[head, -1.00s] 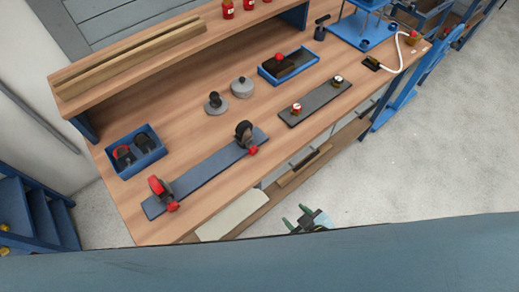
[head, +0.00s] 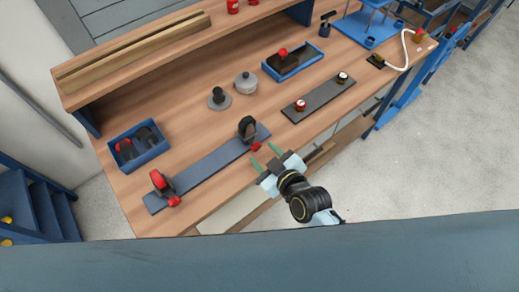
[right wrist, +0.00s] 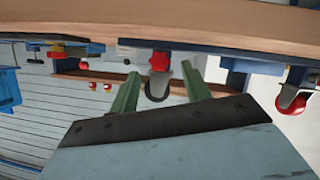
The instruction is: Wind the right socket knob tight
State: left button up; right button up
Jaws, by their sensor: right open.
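The right socket (head: 247,127), a black ring-shaped clamp, stands at the far end of a blue-grey rail (head: 210,170). Its red knob (head: 256,147) faces the table's front edge. The left socket (head: 158,181), with a red ring and its own red knob (head: 174,201), stands at the near end. My right gripper (head: 264,155) is open and empty, just in front of the right knob. In the right wrist view, which looks upside down, the right knob (right wrist: 159,62) appears between the green fingertips (right wrist: 160,70), seemingly a little beyond them. My left gripper is not in view.
A blue bin (head: 139,158) with dark and red parts stands at the left. Grey round pieces (head: 245,84), a dark strip (head: 320,98) with two knobs and a blue tray (head: 291,72) lie further back. Bare wood surrounds the rail.

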aim_at(258, 147)
jog(key=shift+x, duration=1.7)
jog(key=c, duration=1)
jog(key=shift+r, duration=0.1)
